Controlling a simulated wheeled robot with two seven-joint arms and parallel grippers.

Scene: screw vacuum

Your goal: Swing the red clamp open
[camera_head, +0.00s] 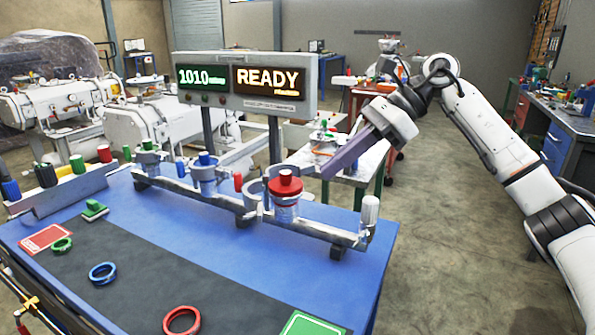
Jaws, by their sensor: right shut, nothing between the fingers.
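The rail (235,209) on the blue table carries several stations. At the right station stands a grey pipe fitting (287,213) with a red cap (285,184). Grey curved clamp parts (256,196) show just left of and around this fitting. A small upright red knob (239,181) stands at their left; I take it as the red clamp's handle. I cannot tell how far the clamp is swung. My right gripper (328,173) is shut and empty, its long fingers pointing down-left, in the air to the upper right of the red cap. My left gripper is not in view.
Green (148,145) and blue (206,159) stations stand further left on the rail. Green, blue and red rings (181,320) lie on the dark mat. A display (245,82) reading READY stands behind the rail. A pale post (370,210) is at the rail's right end.

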